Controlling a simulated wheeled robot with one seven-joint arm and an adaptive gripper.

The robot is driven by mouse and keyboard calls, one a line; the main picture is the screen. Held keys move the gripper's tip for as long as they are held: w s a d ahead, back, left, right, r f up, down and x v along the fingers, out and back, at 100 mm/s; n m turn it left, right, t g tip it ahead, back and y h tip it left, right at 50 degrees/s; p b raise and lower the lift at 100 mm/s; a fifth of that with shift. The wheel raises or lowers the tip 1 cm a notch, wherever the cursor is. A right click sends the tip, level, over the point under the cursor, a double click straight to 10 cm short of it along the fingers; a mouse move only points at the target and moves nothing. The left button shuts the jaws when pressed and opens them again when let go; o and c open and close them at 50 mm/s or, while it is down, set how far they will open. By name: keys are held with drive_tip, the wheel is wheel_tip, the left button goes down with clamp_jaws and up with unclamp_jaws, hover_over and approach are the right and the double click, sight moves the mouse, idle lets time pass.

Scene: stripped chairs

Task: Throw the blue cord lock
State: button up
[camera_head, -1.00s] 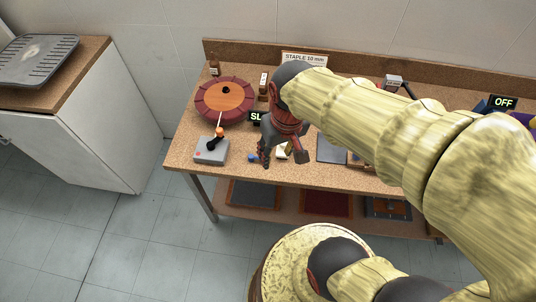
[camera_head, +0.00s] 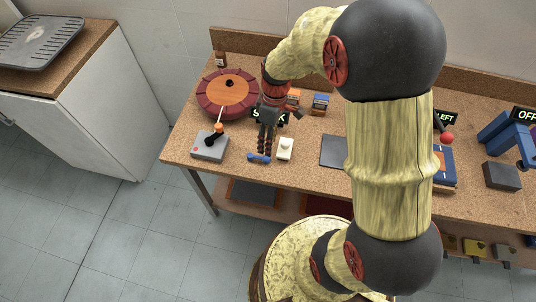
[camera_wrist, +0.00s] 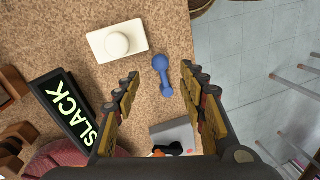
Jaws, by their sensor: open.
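The blue cord lock (camera_head: 259,158) is a small blue piece with two rounded ends. It lies near the table's front edge, in front of the black SLACK sign (camera_head: 268,117). In the wrist view the cord lock (camera_wrist: 162,75) shows whole between my fingertips. My gripper (camera_head: 265,150) points down over it, with the fingers apart and empty. The fingers (camera_wrist: 160,72) stand on either side of the cord lock in the wrist view, with gaps on both sides. I cannot tell how far the fingertips are above the table.
A white block with a round knob (camera_head: 285,148) sits just right of the cord lock. A grey box with an orange-tipped lever (camera_head: 210,148) stands to the left. A round red-rimmed wooden disc (camera_head: 228,92) is behind. A dark flat pad (camera_head: 333,151) lies further right.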

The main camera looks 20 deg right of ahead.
sight(259, 158)
drive_tip(key=f, duration=0.2)
drive_tip(key=f+b, duration=0.1)
drive_tip(key=f, duration=0.2)
drive_tip(key=s+a+f+b, duration=0.1)
drive_tip(key=f, duration=0.1)
drive_tip(key=shift+f, duration=0.15)
drive_tip(key=shift+c, duration=0.2)
clamp_jaws()
idle(0.6)
